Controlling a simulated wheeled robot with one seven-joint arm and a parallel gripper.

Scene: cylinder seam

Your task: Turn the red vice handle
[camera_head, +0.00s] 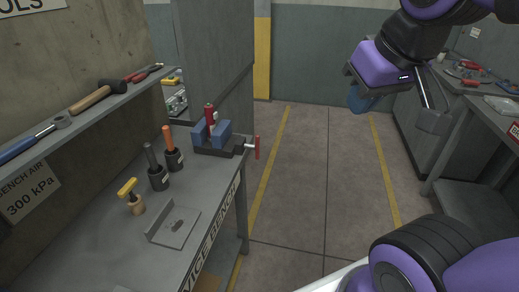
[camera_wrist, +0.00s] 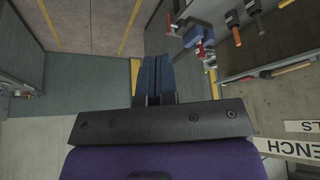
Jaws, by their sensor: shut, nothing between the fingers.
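The blue vice (camera_head: 224,133) is fixed on the service bench's right edge in the head view. Its red handle (camera_head: 257,148) stands upright at the end of a pale screw, past the bench edge. A red-topped cylinder (camera_head: 209,115) sits between the vice's jaws. My gripper (camera_head: 362,103) is up and well to the right of the handle, over the open floor, apart from everything. In the wrist view its blue fingers (camera_wrist: 153,72) are together and empty. The vice (camera_wrist: 192,37) and red handle (camera_wrist: 171,26) show beyond them, at the upper right.
The bench (camera_head: 100,240) carries orange and grey handled tools in black holders, a yellow-handled tool (camera_head: 130,194) and a flat metal bracket (camera_head: 173,228). A shelf (camera_head: 80,115) with hand tools runs along the left wall. Another workbench (camera_head: 470,85) stands right. The floor between is clear.

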